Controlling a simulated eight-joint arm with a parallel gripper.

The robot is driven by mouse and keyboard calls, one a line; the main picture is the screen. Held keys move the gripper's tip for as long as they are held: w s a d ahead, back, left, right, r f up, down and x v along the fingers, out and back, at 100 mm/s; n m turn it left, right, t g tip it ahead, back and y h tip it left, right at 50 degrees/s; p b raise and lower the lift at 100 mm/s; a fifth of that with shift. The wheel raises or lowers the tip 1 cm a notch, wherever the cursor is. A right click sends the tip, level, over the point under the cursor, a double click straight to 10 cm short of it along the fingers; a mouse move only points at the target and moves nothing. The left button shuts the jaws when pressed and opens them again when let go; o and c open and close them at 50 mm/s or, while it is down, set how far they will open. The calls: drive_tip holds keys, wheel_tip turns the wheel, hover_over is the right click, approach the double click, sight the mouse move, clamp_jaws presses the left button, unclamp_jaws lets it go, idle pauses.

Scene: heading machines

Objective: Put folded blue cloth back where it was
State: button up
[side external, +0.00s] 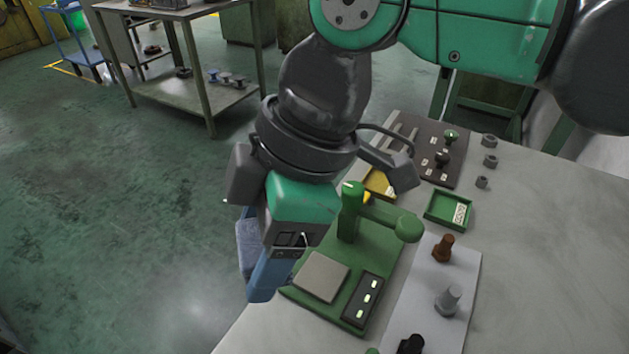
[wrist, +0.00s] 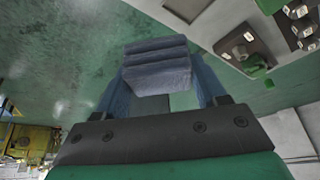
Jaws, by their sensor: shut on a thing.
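The folded blue cloth (wrist: 158,70) is a grey-blue stack of layers between the two blue fingers of my gripper (wrist: 160,85) in the wrist view. My gripper is shut on it. In the side view the cloth (side external: 247,244) shows only in part, behind a blue finger of my gripper (side external: 262,275). Gripper and cloth are held up at the left edge of the grey table (side external: 560,240), left of a green bench device. The wrist view has green floor behind the cloth.
The green device (side external: 378,250) with a pale plate and a lever stands close to my gripper's right. The table's right side is clear.

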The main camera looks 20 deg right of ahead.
sight(273, 343)
wheel_tip(273, 343, down, 18)
idle(0.5)
drive_tip(key=shift+f, duration=0.1)
drive_tip(key=o, duration=1.1)
drive_tip(key=v, duration=1.2)
drive_tip(key=w+d+m+t+h, duration=0.1)
drive_tip(key=d+m+t, duration=0.1)
drive_tip(key=d+m, duration=0.4)
drive_tip(key=w+d+r+m+t+h, duration=0.1)
drive_tip(key=d+m, duration=0.5)
drive_tip(key=d, duration=0.6)
drive_tip(key=w+d+r+m+t+h, duration=0.1)
drive_tip(key=d+m+t, duration=0.3)
drive_tip(key=d, duration=0.5)
drive_tip(key=shift+w+d+r+m+h, duration=0.1)
drive_tip(key=shift+w+d+m+h, duration=0.15)
drive_tip(key=shift+m+h, duration=0.2)
drive_tip(key=shift+w+d+r+m+h, duration=0.15)
drive_tip(key=shift+w+m+h, duration=0.2)
drive_tip(key=shift+m, duration=0.2)
